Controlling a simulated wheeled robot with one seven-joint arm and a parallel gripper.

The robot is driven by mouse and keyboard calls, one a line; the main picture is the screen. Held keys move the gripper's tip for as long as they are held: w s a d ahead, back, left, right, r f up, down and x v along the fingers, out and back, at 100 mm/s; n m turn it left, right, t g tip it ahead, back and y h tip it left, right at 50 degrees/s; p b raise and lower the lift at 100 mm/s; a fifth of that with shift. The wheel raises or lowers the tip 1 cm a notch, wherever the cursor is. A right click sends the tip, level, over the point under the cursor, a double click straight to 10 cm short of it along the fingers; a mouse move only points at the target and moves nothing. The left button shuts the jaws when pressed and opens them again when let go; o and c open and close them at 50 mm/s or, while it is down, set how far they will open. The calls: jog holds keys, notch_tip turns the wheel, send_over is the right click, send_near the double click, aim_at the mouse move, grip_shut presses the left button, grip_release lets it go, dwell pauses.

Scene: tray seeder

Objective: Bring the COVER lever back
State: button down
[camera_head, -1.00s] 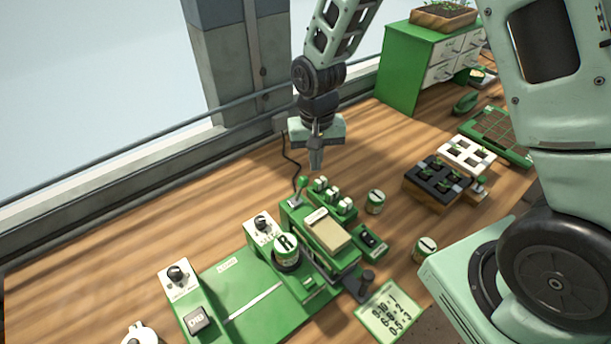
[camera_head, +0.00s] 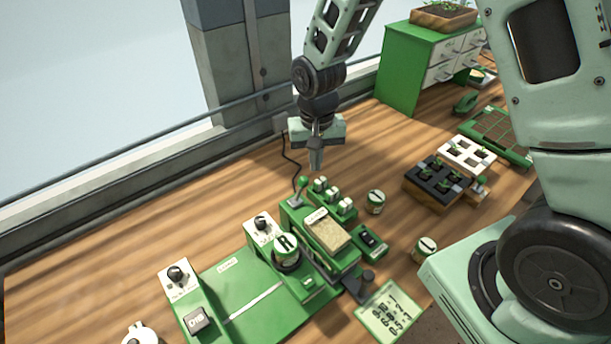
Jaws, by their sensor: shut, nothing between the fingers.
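A lever with a green ball knob (camera_head: 302,183) stands on a small grey plate at the back left corner of the green seeder box; I take it for the COVER lever, though its label is too small to read. The knob is up, with its shaft leaning slightly.
Several white-topped green switches (camera_head: 333,196) stand right of the lever. Dial boxes, a black rocker switch (camera_head: 370,240), loose cans and seedling trays (camera_head: 437,180) stand around. Bare wood lies left of the machine.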

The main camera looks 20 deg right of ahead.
aim_at(300, 189)
jog(key=shift+f, duration=0.15)
dwell(0.3)
jog(key=shift+f+b, duration=1.2)
jog(key=shift+f, duration=0.35)
jog(key=shift+a, duration=0.15)
